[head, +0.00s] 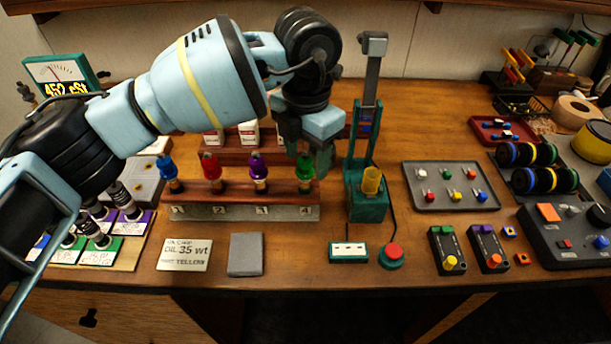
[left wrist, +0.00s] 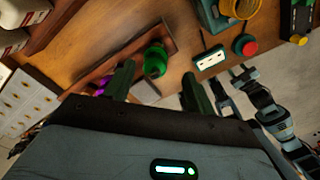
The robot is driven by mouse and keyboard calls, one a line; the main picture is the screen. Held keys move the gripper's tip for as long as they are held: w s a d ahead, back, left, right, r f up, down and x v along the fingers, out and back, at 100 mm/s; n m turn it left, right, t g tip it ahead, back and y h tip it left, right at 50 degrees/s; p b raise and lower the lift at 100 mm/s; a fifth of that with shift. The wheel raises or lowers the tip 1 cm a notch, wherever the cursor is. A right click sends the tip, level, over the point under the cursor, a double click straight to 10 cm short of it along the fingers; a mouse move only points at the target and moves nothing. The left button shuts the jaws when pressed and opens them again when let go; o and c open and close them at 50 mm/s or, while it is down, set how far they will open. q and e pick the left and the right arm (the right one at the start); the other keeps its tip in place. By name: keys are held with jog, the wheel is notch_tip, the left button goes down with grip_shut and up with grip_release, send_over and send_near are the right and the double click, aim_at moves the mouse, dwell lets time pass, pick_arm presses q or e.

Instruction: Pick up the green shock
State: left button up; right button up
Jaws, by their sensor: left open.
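The green shock (head: 304,168) stands upright in the rack (head: 240,212), at the slot marked 4 on the right end. It also shows in the left wrist view (left wrist: 155,60), ahead of and between the fingers. My left gripper (head: 317,162) is open above and just beside the green shock. Its two dark green fingers (left wrist: 158,85) stand apart with nothing between them. In the head view the fingers partly overlap the shock's right side, and I cannot tell whether they touch it. My right arm (left wrist: 265,105) appears at the right of the left wrist view, its jaws unclear.
Purple (head: 258,167), red (head: 210,166) and blue (head: 168,168) shocks share the rack. A green press (head: 367,200) stands close to the right of the gripper. White bottles (head: 248,133) stand behind the rack. A grey pad (head: 245,254) lies in front.

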aim_at(306, 173)
pick_arm(q)
jog(key=shift+w+a+f, duration=0.1)
jog(key=shift+w+f, duration=0.05)
jog(key=shift+f, duration=0.8)
jog(key=shift+w+d+f, duration=0.1)
jog(key=shift+w+f, duration=0.1)
jog(key=shift+f, duration=0.8)
jog(key=shift+w+a+f, duration=0.1)
jog(key=shift+w+f, duration=0.05)
jog(key=shift+f, duration=0.8)
pick_arm(e)
jog(key=shift+w+a+r, duration=0.1)
jog(key=shift+w+r, duration=0.2)
jog(key=shift+w, duration=0.05)
pick_arm(q)
jog(key=c, duration=1.1)
jog(key=shift+o, duration=0.2)
jog(key=shift+r, duration=0.1)
